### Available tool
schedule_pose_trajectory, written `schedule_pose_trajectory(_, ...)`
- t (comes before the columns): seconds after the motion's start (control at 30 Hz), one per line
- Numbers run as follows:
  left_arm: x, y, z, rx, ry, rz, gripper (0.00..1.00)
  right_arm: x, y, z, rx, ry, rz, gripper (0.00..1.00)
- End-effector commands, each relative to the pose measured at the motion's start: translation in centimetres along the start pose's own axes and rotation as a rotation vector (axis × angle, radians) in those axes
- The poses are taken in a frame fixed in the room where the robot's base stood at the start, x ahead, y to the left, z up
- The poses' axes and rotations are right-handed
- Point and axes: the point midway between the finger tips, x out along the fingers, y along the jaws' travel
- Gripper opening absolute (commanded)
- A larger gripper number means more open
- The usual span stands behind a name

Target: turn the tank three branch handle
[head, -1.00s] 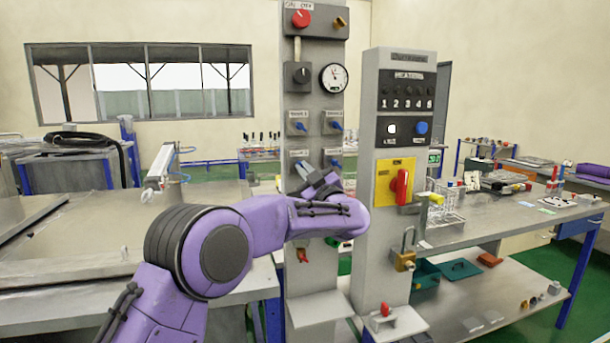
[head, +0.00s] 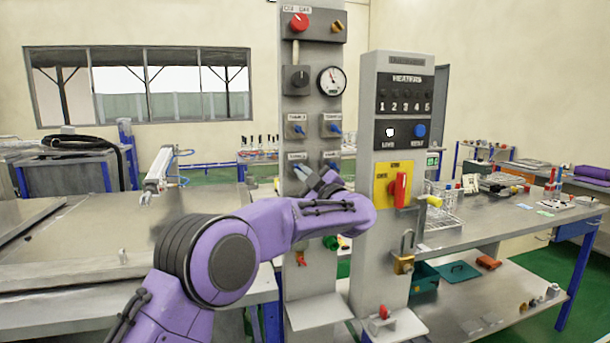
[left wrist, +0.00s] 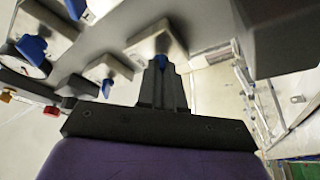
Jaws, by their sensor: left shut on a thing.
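On the grey column (head: 310,230), blue branch handles sit on square plates in two rows. The upper left handle (head: 297,129), the upper right handle (head: 334,128) and the lower right handle (head: 331,163) show. My left gripper (head: 303,172) is at the lower left plate (head: 297,157), which I take for tank three; its label is too small to read surely. In the left wrist view, the dark fingers (left wrist: 161,75) are shut on a blue handle (left wrist: 160,61). The gripper hides most of that handle in the head view. My right gripper is not in view.
The heaters panel (head: 405,75) with a red switch (head: 399,190) stands close on the right. A gauge (head: 331,81) and a red knob (head: 299,22) are higher on the column. A padlock (head: 403,262) hangs at the right. Benches stand on both sides.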

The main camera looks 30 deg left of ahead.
Motion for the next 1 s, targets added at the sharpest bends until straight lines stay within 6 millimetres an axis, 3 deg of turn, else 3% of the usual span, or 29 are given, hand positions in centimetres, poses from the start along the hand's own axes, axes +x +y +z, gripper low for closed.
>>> schedule_pose_trajectory(0.07,0.0,0.0,-0.1,-0.003,0.001,-0.001,0.0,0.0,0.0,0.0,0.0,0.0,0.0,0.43)
schedule_pose_trajectory(0.1,0.0,0.0,-0.1,-0.003,0.001,-0.001,0.19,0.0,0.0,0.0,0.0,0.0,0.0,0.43)
schedule_pose_trajectory(0.13,0.0,0.0,-0.1,-0.003,0.001,-0.001,0.29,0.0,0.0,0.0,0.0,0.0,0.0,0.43)
schedule_pose_trajectory(0.17,0.0,0.0,-0.1,-0.003,0.001,-0.001,0.32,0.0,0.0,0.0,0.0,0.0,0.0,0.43)
schedule_pose_trajectory(0.47,-0.3,0.0,0.0,-0.001,0.0,0.001,0.32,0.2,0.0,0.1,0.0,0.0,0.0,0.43)
schedule_pose_trajectory(0.57,-1.8,-0.1,0.2,0.0,-0.002,0.004,0.32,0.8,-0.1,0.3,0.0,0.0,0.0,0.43)
schedule_pose_trajectory(0.8,-7.5,-0.1,0.2,-0.002,0.0,0.004,0.32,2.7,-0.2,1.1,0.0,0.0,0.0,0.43)
schedule_pose_trajectory(1.0,-10.2,-0.1,0.0,-0.001,0.001,0.0,0.32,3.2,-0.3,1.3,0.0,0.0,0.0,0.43)
